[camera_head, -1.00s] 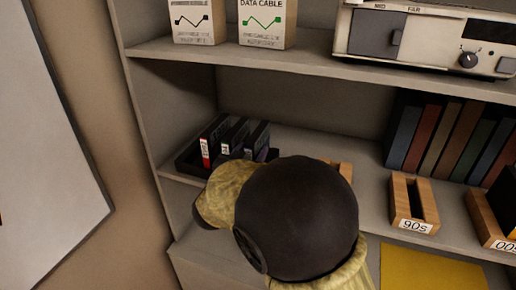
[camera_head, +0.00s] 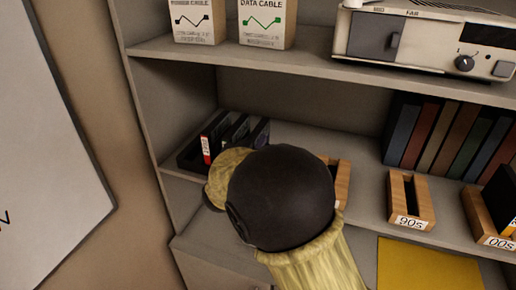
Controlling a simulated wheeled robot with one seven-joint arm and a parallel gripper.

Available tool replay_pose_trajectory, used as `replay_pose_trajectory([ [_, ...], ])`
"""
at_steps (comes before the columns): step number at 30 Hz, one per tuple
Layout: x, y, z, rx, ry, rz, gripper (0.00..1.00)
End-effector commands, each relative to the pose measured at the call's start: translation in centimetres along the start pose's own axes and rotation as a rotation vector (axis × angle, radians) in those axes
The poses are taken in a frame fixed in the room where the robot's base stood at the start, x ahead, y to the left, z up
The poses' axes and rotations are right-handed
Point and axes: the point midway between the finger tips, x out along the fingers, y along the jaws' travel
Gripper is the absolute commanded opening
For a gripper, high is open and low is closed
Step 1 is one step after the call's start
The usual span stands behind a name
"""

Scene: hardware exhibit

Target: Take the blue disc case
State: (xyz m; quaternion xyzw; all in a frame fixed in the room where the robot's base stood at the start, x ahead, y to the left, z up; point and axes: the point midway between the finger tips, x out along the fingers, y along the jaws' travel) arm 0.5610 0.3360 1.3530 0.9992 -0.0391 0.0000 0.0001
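A dark tray (camera_head: 187,160) stands at the left end of the middle shelf. It holds several thin upright dark cases, including one with a red and white label (camera_head: 206,148) at the left and one dark case (camera_head: 261,134) at the right. The right-hand case may be bluish, but the dim light leaves its colour unclear. I cannot tell which is the blue disc case. My arm, with a round dark joint and yellowish sleeves, reaches in front of the tray. Its end is just below the tray in the picture, and my gripper's fingers are hidden behind it.
Wooden holders, one labelled 90s (camera_head: 426,205) and one labelled 00s (camera_head: 479,224), stand right of my arm; another wooden holder (camera_head: 342,184) is partly hidden. Books (camera_head: 447,140) stand behind. A radio-like device (camera_head: 430,42) and boxes sit on the shelf above. A yellow sheet (camera_head: 425,268) lies below.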

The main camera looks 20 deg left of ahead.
Motion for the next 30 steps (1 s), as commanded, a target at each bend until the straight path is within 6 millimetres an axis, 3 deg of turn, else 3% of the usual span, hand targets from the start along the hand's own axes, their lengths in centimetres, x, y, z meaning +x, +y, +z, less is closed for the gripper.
replay_pose_trajectory([
  [2, 0.0, 0.0, 0.0, 0.000, 0.000, 0.000, 0.00],
  [14, 0.0, 0.0, -0.8, 0.003, 0.002, 0.000, 0.00],
  [30, 0.0, 0.0, -9.6, 0.003, 0.002, -0.001, 0.00],
])
